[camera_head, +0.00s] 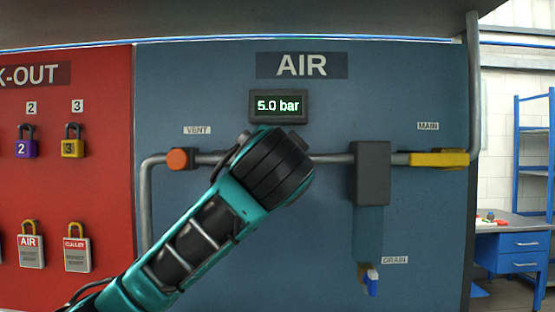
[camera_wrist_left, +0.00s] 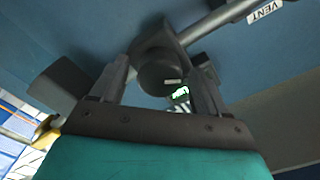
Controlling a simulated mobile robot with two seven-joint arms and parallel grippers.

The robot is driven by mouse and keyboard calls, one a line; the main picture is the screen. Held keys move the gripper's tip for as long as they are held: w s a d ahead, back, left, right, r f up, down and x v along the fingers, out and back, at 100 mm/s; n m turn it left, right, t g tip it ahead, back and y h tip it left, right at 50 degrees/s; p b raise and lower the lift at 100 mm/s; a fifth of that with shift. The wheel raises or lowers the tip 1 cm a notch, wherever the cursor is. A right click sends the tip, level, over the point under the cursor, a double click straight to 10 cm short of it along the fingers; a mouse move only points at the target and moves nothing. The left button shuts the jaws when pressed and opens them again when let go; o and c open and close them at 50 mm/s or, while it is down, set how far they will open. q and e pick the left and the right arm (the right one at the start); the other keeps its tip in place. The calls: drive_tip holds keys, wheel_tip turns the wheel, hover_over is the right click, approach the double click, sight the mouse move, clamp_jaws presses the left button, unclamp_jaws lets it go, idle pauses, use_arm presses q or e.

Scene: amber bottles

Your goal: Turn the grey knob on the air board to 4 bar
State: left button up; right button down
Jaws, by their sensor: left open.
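The air board (camera_head: 420,80) is a blue panel with a pressure display (camera_head: 278,106) reading 5.0 bar. The knob is hidden behind my left arm in the head view. In the left wrist view the dark grey knob (camera_wrist_left: 158,76) shows with a small pale mark on its face. My left gripper (camera_wrist_left: 159,68) is open, with one finger on each side of the knob. I cannot tell whether either finger touches it. Part of the lit green display (camera_wrist_left: 180,92) shows beside the right finger. My right gripper is not in view.
A grey pipe (camera_head: 330,159) crosses the board, with an orange vent knob (camera_head: 179,159), a grey block (camera_head: 372,172), a yellow main handle (camera_head: 438,159) and a blue drain valve (camera_head: 372,282). A red lock-out board (camera_head: 105,150) holds padlocks at left. A blue workbench (camera_head: 515,243) stands at right.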

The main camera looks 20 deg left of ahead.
use_arm(q)
drive_tip(key=c, duration=1)
drive_tip(key=shift+c, duration=0.2)
drive_tip(key=shift+f+n, duration=0.1)
drive_tip(key=shift+n, duration=0.2)
drive_tip(key=shift+n+b, duration=1.75)
drive_tip(key=shift+n, duration=3.85)
